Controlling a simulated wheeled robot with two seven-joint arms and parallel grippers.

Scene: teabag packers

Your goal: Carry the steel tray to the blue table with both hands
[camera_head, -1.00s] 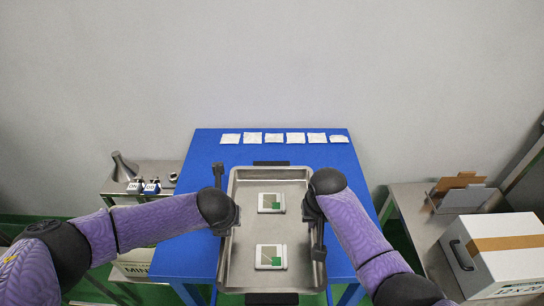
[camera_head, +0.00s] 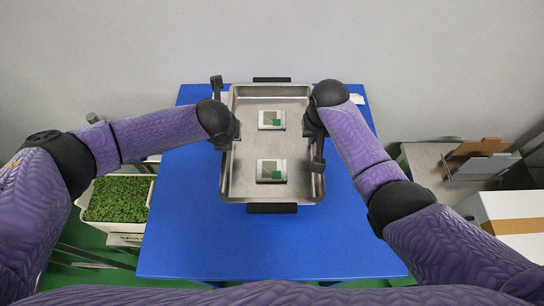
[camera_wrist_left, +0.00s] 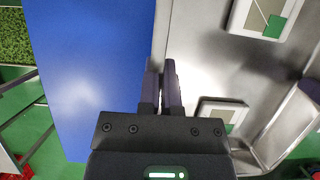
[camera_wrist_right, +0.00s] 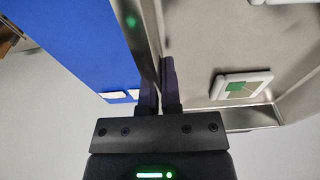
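The steel tray (camera_head: 245,144) is level over the blue table (camera_head: 190,240), near its far half. I cannot tell whether it touches the tabletop. Two white cartons with green labels, a far one (camera_head: 271,120) and a near one (camera_head: 271,171), lie in it. My left gripper (camera_head: 231,140) is shut on the tray's left wall; its fingers pinch the rim in the left wrist view (camera_wrist_left: 163,88). My right gripper (camera_head: 312,126) is shut on the right wall, as the right wrist view shows (camera_wrist_right: 160,85).
A white packet (camera_head: 357,99) shows at the table's back right; others are mostly hidden behind the tray. A green-filled planter (camera_head: 117,198) stands at left. At right are a steel side table (camera_head: 430,160) and a white box (camera_head: 512,208). The table's front is clear.

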